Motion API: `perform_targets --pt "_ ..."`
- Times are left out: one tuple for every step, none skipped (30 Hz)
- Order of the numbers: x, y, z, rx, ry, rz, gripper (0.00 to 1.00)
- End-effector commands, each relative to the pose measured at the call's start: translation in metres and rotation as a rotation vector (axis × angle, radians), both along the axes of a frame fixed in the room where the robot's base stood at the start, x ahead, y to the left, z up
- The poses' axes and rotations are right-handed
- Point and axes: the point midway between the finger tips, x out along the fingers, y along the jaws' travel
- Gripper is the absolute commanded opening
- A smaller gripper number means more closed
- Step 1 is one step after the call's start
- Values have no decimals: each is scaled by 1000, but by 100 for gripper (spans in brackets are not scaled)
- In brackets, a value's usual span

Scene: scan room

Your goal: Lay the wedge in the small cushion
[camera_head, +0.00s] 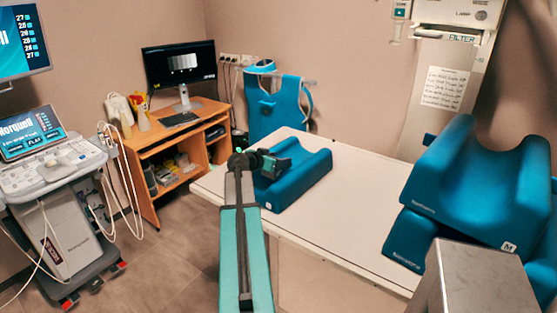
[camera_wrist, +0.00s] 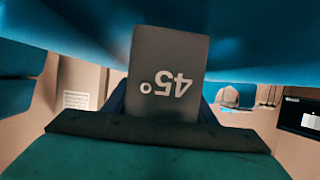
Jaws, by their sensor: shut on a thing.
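My gripper (camera_head: 273,165) is shut on the grey wedge (camera_wrist: 168,70), which carries a white "45°" that reads upside down in the wrist view. In the head view the wedge cannot be told clearly from the dark gripper. The small cushion (camera_head: 311,176) is blue with a dip along its middle and lies on the white table. My gripper is over the cushion's left part, at the dip. Blue cushion surface (camera_wrist: 240,35) fills the top of the wrist view, close behind the wedge. I cannot tell whether the wedge touches it.
The white table (camera_head: 352,218) is bare to the right of the small cushion. Larger blue cushions (camera_head: 478,180) are stacked at the right, one marked M. A wooden desk (camera_head: 166,140) with a monitor and an ultrasound cart (camera_head: 62,190) stand to the left. A blue apron (camera_head: 277,103) hangs behind.

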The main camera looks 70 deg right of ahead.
Motion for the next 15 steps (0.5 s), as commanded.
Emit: perform_targets --pt "0 0 -1 0 0 0 28" --pt "0 0 -2 0 0 0 28" --pt "0 0 -2 0 0 0 28" --pt "0 0 -1 0 0 0 28" --pt "0 0 -1 0 0 0 28" --pt "0 0 -1 0 0 0 28" --pt "0 0 -1 0 0 0 55" --pt "0 0 -1 0 0 0 60" --pt "0 0 -1 0 0 0 66" --pt "0 0 -1 0 0 0 70" --pt "0 0 -1 0 0 0 70" --pt "0 0 -1 0 0 0 70" --pt "0 0 -1 0 0 0 70" --pt "0 0 -1 0 0 0 70" --pt "0 0 -1 0 0 0 70"
